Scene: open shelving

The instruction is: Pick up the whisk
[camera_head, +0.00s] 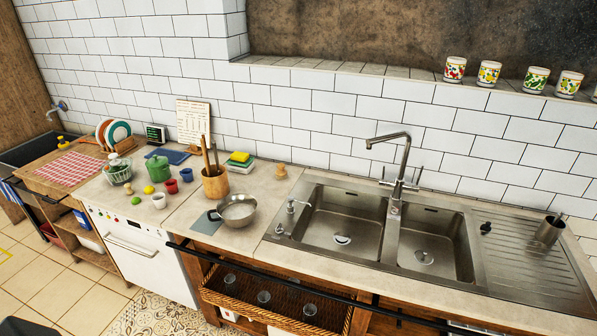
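I cannot make out a whisk for certain in the head view. A wooden holder (215,185) on the counter has long wooden utensils (208,155) standing in it; their lower ends are hidden inside. A metal cup (549,231) at the far right, beside the sink, has a thin item sticking out of it, too small to identify. A metal pan or bowl (237,210) sits on the counter in front of the wooden holder. Neither of my grippers is in view.
A double sink (388,238) with a tall faucet (400,165) fills the middle right. Small cups (171,186), a green pot (158,168), a wire basket (118,172) and stacked sponges (239,160) crowd the left counter. Below is a wicker tray (235,300) with glasses. A dark bar runs along the counter front.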

